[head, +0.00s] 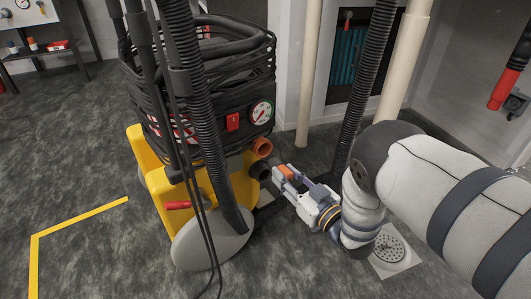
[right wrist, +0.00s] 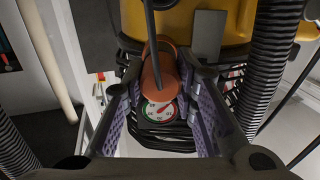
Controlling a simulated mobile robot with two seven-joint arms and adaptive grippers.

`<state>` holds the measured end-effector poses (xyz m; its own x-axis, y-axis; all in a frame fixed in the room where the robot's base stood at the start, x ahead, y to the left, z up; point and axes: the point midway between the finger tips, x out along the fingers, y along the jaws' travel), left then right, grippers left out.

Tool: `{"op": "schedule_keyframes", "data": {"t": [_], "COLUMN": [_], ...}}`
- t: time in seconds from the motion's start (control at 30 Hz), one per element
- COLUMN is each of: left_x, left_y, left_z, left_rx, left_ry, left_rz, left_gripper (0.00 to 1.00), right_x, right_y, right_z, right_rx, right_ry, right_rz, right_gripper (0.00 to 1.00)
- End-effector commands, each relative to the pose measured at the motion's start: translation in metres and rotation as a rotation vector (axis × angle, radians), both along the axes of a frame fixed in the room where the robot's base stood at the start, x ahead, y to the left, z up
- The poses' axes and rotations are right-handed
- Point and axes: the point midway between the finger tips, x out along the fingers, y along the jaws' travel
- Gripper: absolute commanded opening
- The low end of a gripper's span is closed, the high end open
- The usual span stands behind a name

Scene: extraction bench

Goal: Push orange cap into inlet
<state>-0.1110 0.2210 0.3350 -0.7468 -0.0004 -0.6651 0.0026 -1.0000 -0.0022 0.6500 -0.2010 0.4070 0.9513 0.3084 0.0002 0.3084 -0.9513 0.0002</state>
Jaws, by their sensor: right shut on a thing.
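My right gripper (head: 283,174) is at the right side of the yellow machine (head: 147,170). It is shut on the orange cap (head: 286,171), which shows between the purple finger pads in the right wrist view (right wrist: 157,72). An orange-rimmed round port (head: 261,147) sticks out of the machine just above and left of the gripper. A black round stub (head: 259,170) lies just below it, close to the fingertips. Which of these openings is the inlet, I cannot tell. In the right wrist view an orange ring (right wrist: 165,42) shows partly behind the cap. My left gripper is not in view.
A pressure gauge (head: 262,112) and red switch (head: 233,122) sit above the ports. Black ribbed hoses (head: 203,110) hang in front of the machine, and another hose (head: 365,80) hangs behind the gripper. A beige pipe (head: 309,70) stands behind. A floor drain (head: 390,249) lies below my right arm.

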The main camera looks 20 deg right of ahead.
Motion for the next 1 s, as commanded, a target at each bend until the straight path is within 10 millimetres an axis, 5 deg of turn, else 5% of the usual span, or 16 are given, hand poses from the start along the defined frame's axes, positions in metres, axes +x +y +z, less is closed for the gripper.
{"op": "schedule_keyframes", "data": {"t": [1.0], "left_x": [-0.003], "left_y": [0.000], "left_z": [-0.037], "left_rx": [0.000], "left_ry": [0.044], "left_rz": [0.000], "left_gripper": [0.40], "right_x": [0.004], "right_y": [0.001], "right_z": [-0.077], "right_rx": [0.001], "right_ry": [0.001], "right_rz": [0.000], "right_gripper": [0.00]}}
